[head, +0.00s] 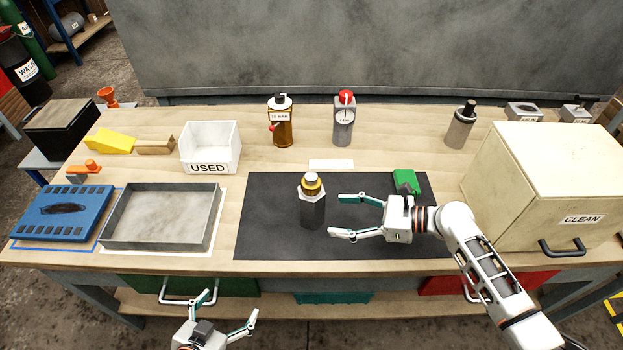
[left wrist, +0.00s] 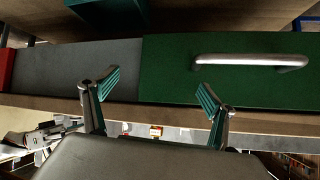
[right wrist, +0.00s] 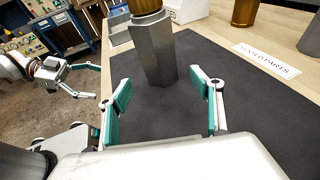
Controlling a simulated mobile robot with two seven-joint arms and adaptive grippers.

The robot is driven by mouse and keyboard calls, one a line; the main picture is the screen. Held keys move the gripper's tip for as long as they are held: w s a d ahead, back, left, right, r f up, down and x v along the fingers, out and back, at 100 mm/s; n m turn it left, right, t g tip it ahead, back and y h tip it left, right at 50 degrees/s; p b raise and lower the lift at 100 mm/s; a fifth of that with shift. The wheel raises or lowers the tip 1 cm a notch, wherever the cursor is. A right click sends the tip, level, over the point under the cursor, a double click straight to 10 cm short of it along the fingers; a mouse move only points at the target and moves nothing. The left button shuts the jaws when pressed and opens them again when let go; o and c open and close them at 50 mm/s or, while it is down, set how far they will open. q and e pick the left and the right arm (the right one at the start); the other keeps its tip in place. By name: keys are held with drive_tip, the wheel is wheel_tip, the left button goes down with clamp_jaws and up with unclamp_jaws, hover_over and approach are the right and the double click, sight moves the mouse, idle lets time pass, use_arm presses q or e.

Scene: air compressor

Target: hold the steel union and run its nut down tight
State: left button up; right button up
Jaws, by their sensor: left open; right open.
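The steel union (head: 312,211) stands upright on the black mat, a grey hexagonal body with a brass-coloured nut (head: 312,183) on top. My right gripper (head: 336,216) is open just to the right of the union, its fingers pointing at it and not around it. In the right wrist view the union body (right wrist: 153,52) stands ahead, beyond the open fingertips, and the nut (right wrist: 144,6) is cut off by the top edge. My left gripper (head: 233,298) is open and empty, low in front of the bench. The left wrist view shows only the bench front between its fingers.
The black mat (head: 265,235) is mostly clear; a green block (head: 406,181) lies at its back right. A grey tray (head: 213,235) and blue panel (head: 62,213) lie left. The USED bin (head: 210,147) and two bottles stand behind. The CLEAN box (head: 545,180) stands right.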

sight(315, 214)
drive_tip(key=shift+b+x, duration=0.9)
drive_tip(key=shift+x, duration=3)
drive_tip(key=shift+w, duration=0.1)
drive_tip(key=c, duration=1.1)
